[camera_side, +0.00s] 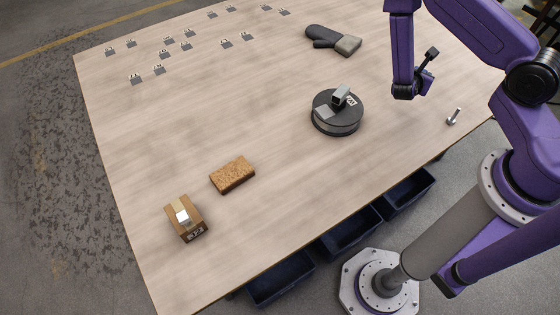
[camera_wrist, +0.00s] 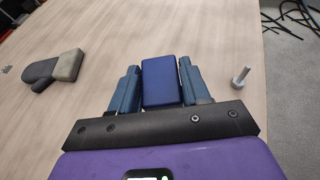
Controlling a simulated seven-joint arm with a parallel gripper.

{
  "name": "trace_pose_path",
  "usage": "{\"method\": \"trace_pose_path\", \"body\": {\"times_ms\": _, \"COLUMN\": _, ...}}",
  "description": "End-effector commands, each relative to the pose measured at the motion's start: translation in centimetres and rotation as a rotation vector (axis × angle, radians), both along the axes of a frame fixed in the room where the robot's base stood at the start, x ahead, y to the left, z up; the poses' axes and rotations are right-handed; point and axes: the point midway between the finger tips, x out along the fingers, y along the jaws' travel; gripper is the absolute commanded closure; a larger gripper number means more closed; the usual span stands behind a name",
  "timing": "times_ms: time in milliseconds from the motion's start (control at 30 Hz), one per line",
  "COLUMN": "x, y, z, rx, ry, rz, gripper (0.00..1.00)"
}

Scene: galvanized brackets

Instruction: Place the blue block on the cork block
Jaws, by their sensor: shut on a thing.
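The blue block (camera_wrist: 162,82) sits between the two fingers of my gripper (camera_wrist: 160,76) in the wrist view. The fingers are shut on its sides. In the side view, the wrist end of my arm is at the right of the table, and the block cannot be made out clearly there. The cork block (camera_side: 232,174) is a brown speckled brick lying flat near the front left of the table in the side view. It is well apart from my gripper, and nothing is on top of it. It does not show in the wrist view.
A cardboard box (camera_side: 186,218) with a bracket stands beside the cork block. A round black turntable (camera_side: 337,115) carrying a bracket stands mid-table. A bolt (camera_side: 453,117) stands near my arm.

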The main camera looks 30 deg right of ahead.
Motion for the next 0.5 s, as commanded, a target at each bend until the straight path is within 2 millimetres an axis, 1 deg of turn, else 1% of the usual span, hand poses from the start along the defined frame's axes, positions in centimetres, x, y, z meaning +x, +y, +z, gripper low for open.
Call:
{"method": "trace_pose_path", "body": {"times_ms": 33, "x": 1.4, "y": 2.5, "z": 0.2, "rx": 0.000, "ry": -0.003, "rz": 0.067, "gripper": 0.89}}
{"method": "trace_pose_path", "body": {"times_ms": 167, "x": 3.7, "y": 8.1, "z": 0.5, "rx": 0.000, "ry": -0.002, "rz": 0.210, "gripper": 0.89}}
{"method": "trace_pose_path", "body": {"times_ms": 200, "x": 4.3, "y": 9.9, "z": 0.5, "rx": 0.001, "ry": -0.002, "rz": 0.254, "gripper": 0.89}}
{"method": "trace_pose_path", "body": {"times_ms": 267, "x": 4.9, "y": 12.6, "z": 0.7, "rx": 0.001, "ry": -0.002, "rz": 0.319, "gripper": 0.89}}
{"method": "trace_pose_path", "body": {"times_ms": 300, "x": 5.3, "y": 14.5, "z": 0.8, "rx": 0.000, "ry": -0.001, "rz": 0.363, "gripper": 0.89}}
{"method": "trace_pose_path", "body": {"times_ms": 333, "x": 5.5, "y": 15.9, "z": 0.9, "rx": 0.000, "ry": -0.001, "rz": 0.396, "gripper": 0.89}}
{"method": "trace_pose_path", "body": {"times_ms": 367, "x": 5.7, "y": 17.3, "z": 0.9, "rx": 0.001, "ry": -0.001, "rz": 0.429, "gripper": 0.89}}
{"method": "trace_pose_path", "body": {"times_ms": 400, "x": 5.8, "y": 19.1, "z": 1.0, "rx": 0.001, "ry": -0.002, "rz": 0.472, "gripper": 0.89}}
{"method": "trace_pose_path", "body": {"times_ms": 467, "x": 5.9, "y": 21.9, "z": 1.2, "rx": 0.000, "ry": -0.001, "rz": 0.537, "gripper": 0.89}}
{"method": "trace_pose_path", "body": {"times_ms": 500, "x": 5.9, "y": 23.8, "z": 1.3, "rx": 0.000, "ry": -0.001, "rz": 0.580, "gripper": 0.89}}
